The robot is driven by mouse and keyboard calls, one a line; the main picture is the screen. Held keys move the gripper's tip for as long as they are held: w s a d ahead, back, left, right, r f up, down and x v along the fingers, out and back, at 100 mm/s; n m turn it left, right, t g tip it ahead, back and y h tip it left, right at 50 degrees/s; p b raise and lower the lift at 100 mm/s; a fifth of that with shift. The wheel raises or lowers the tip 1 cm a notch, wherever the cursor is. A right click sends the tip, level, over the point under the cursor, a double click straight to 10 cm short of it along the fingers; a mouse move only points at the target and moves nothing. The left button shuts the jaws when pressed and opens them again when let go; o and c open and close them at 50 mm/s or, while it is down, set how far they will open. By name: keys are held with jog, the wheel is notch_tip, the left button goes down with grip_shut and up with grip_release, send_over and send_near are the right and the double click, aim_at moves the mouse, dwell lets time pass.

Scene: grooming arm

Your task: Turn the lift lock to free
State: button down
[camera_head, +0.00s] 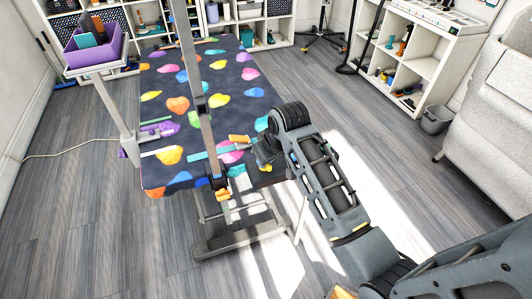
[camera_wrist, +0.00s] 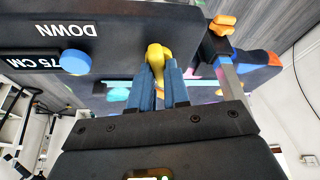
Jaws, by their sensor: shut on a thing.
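The lift lock shows as a yellow lever (camera_wrist: 154,54) at the edge of a dark panel (camera_wrist: 120,35) in the wrist view. My gripper (camera_wrist: 163,76) has its blue fingers on either side of the lever and is shut on it. The panel carries the words DOWN and 75 CM, upside down in this view. No word for free or locked is readable. In the head view my arm reaches to the near right side of the patterned grooming table (camera_head: 220,95); my fingers and the lever are hidden there.
A blue round knob (camera_wrist: 75,62) sits on the panel beside the lever. An upright grey post (camera_wrist: 228,75) with an orange clamp knob (camera_wrist: 222,25) stands close to my gripper. A purple bin (camera_head: 95,50) is at the table's far left. A grey sofa (camera_head: 490,110) stands at right.

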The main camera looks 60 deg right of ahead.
jog(key=shift+w+a+m+h, duration=0.1)
jog(key=shift+m+h, duration=0.6)
jog(key=shift+m, duration=0.9)
jog(key=c, duration=1.1)
grip_release()
jog(key=shift+g, duration=0.3)
jog(key=v, duration=0.8)
jog(key=shift+f, duration=0.15)
